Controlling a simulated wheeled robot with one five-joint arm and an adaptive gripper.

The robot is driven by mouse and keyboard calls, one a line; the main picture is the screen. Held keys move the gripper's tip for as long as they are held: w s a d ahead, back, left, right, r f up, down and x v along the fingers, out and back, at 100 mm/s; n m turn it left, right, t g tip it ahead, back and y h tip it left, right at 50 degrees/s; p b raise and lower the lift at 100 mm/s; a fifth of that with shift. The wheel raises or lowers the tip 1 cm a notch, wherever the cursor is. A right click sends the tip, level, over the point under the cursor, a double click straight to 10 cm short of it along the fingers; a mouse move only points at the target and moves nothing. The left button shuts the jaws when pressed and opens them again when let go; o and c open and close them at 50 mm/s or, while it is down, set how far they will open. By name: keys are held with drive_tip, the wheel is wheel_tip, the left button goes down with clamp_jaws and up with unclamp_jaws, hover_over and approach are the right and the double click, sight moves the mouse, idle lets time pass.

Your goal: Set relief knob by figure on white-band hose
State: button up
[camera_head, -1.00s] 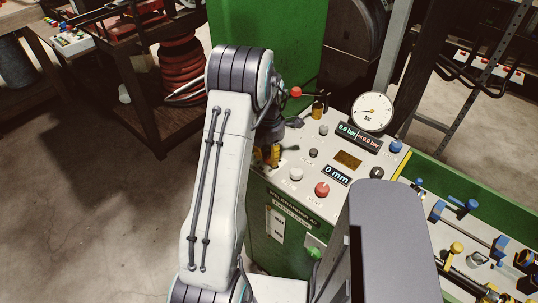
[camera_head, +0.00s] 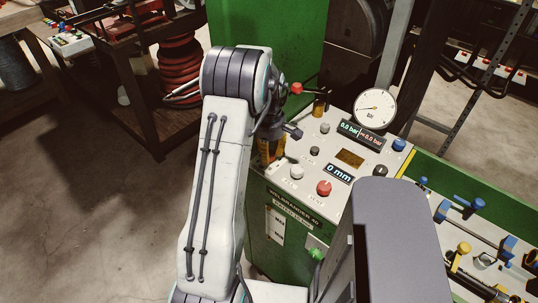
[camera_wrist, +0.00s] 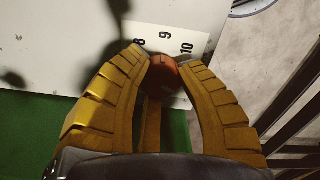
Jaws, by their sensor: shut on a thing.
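In the wrist view, the yellow fingers of my gripper (camera_wrist: 165,66) are shut on a reddish-brown knob (camera_wrist: 165,76). The knob sits at the edge of a white panel, and the figures 8, 9 and 10 (camera_wrist: 164,38) show just beyond it. No pointer mark on the knob can be made out. In the head view my gripper (camera_head: 270,150) is at the left end of the machine's control panel (camera_head: 322,146), where the arm and fingers hide the knob. I cannot make out a white-band hose or its figure.
The panel carries a round gauge (camera_head: 375,108), a 0.0 bar display (camera_head: 361,133), a 0 mm display (camera_head: 339,173) and a red button (camera_head: 324,188). A red-knobbed lever (camera_head: 297,88) stands close behind my gripper. Blue-handled fittings (camera_head: 477,203) lie at the right.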

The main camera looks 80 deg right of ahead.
drive_tip(key=shift+a+f+m+b, duration=0.1)
drive_tip(key=shift+m+b, duration=0.25)
drive_tip(key=shift+m, duration=1.15)
drive_tip(key=o, duration=1.2)
wheel_tip(320, 180, up, 12)
drive_tip(key=shift+r, duration=0.1)
